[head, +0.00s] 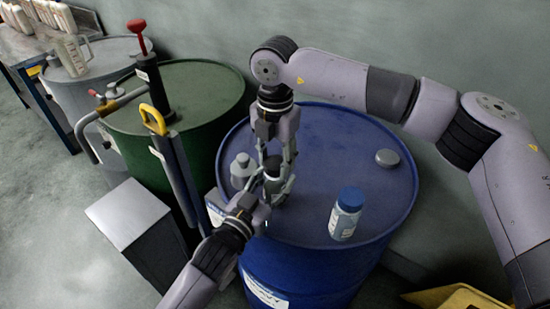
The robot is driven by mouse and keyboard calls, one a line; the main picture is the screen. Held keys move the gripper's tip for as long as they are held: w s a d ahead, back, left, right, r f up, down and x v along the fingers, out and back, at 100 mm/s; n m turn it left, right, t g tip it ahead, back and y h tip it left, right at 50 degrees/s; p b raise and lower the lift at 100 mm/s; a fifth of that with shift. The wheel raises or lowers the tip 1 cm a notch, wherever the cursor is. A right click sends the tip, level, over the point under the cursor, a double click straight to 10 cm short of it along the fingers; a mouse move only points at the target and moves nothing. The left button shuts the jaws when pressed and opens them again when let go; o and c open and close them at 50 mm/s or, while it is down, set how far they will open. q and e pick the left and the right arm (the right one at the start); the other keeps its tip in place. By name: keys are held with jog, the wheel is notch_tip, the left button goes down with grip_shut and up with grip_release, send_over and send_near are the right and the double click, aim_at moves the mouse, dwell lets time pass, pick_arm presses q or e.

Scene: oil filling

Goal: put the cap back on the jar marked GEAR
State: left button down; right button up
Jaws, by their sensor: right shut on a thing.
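A grey jar (281,188) stands on the blue drum (330,130), left of the drum top's middle. My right gripper (275,168) comes down from above and is shut on a dark cap (272,163) at the mouth of this jar. The fingers hide whether the cap is seated. My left gripper (256,196) reaches in from the lower left and is close against the jar's near left side. Whether its fingers are closed on the jar is not clear. I cannot read the jar's marking from this view.
A grey capped jar (242,170) stands just left of the grippers. A blue-capped bottle (346,214) stands at the drum's front right. A round grey bung (387,158) is at the right. A green drum (200,88) with a pump and a grey box (128,214) are at the left.

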jog(key=o, duration=1.4)
notch_tip(320, 180, up, 12)
pick_arm(q)
jog(key=c, duration=0.7)
grip_release()
jog(key=shift+c, duration=0.2)
jog(key=v, duration=1.2)
